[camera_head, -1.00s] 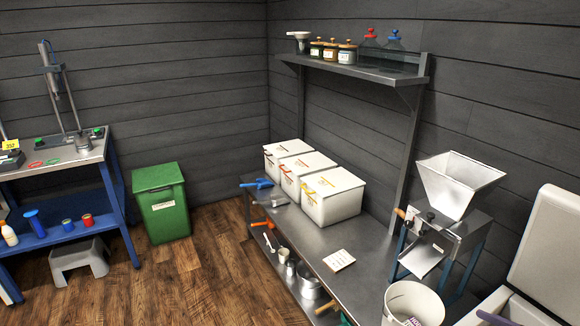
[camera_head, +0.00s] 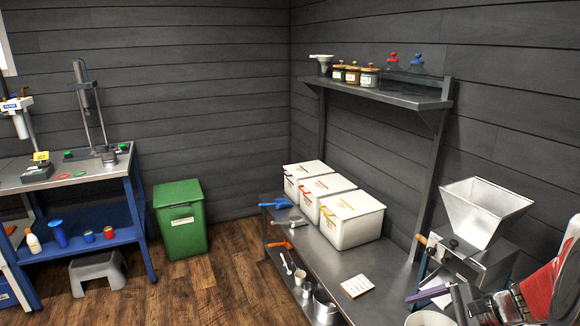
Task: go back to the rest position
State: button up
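Part of my arm, red and dark grey, shows at the lower right edge of the view. My gripper (camera_head: 462,302) seems to be its grey-purple end, low in the picture above the white bucket (camera_head: 430,318). It is partly cut off by the frame, and I cannot make out whether its fingers are apart or hold anything. It is in front of the steel hopper mill (camera_head: 486,212) in the picture.
A steel bench (camera_head: 385,275) along the right wall holds white lidded bins (camera_head: 352,220) and a card (camera_head: 357,286). Jars (camera_head: 370,77) stand on the shelf above. A green bin (camera_head: 181,222) and a blue workbench (camera_head: 100,232) are at left. The wooden floor between is open.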

jog(key=s+a+r+n+h, duration=0.3)
jog(key=s+a+r+n, duration=0.3)
jog(key=a+n, duration=0.3)
jog(key=s+a+r+n+h, duration=0.4)
jog(key=s+a+r+n, duration=0.3)
jog(key=a+n, duration=0.2)
jog(key=shift+s+a+r+n, duration=0.2)
jog(key=shift+a+n, duration=0.2)
jog(key=shift+a, duration=0.2)
jog(key=shift+c, duration=0.5)
